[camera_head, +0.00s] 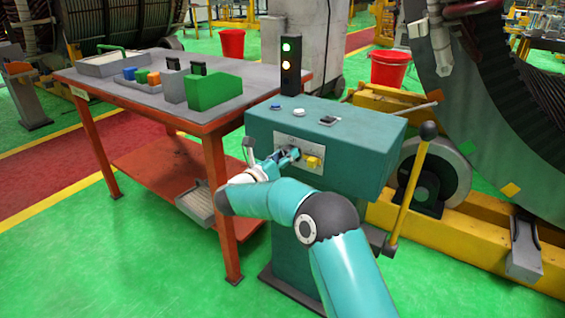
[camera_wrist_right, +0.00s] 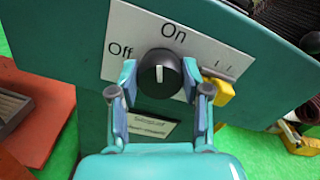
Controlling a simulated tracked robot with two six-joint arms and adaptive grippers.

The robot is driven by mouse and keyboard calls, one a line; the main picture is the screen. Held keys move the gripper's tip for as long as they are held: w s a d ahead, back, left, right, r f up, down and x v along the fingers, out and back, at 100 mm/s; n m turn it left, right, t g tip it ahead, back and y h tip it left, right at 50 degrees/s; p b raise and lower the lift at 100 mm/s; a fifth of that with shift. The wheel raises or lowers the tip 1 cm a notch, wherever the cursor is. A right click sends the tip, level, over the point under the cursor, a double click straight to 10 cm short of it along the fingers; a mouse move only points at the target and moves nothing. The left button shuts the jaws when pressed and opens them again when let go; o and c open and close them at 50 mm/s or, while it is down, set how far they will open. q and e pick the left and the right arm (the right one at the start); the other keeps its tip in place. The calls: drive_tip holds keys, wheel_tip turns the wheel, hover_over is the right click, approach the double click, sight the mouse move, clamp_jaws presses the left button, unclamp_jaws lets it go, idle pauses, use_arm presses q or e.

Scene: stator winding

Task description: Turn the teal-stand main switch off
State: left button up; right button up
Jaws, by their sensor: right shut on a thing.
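The teal stand (camera_head: 330,135) stands in the middle of the head view, with a pale switch plate (camera_head: 325,149) on its front. In the right wrist view, the main switch (camera_wrist_right: 160,73) is a round black knob on the plate. "Off" is printed to its upper left and "On" above it. Its white mark stands about upright in the picture, nearer "On" than "Off". My right gripper (camera_wrist_right: 160,88) has its two fingers around the knob and is shut on it; it also shows in the head view (camera_head: 287,158). My left gripper is not in view.
A yellow part (camera_head: 314,162) sits on the plate just right of the knob. A signal light (camera_head: 290,66) and buttons (camera_head: 298,112) are on the stand's top. A yellow lever (camera_head: 408,190) stands at its right. An orange-legged table (camera_head: 205,122) is on the left.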

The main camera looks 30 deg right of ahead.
drive_tip(key=n, duration=0.2)
drive_tip(key=shift+d+n, duration=0.25)
drive_tip(key=shift+n, duration=0.15)
drive_tip(key=n, duration=0.2)
drive_tip(key=shift+r+n, duration=0.1)
drive_tip(key=shift+n, duration=0.2)
drive_tip(key=n+p, duration=0.1)
drive_tip(key=n, duration=0.2)
drive_tip(key=shift+n, duration=0.3)
drive_tip(key=shift+n+p, duration=0.7)
drive_tip(key=shift+n, duration=1.3)
drive_tip(key=shift+f, duration=0.25)
drive_tip(key=o, duration=1.2)
drive_tip(key=shift+w+a+f, duration=0.1)
drive_tip(key=shift+c, duration=0.2)
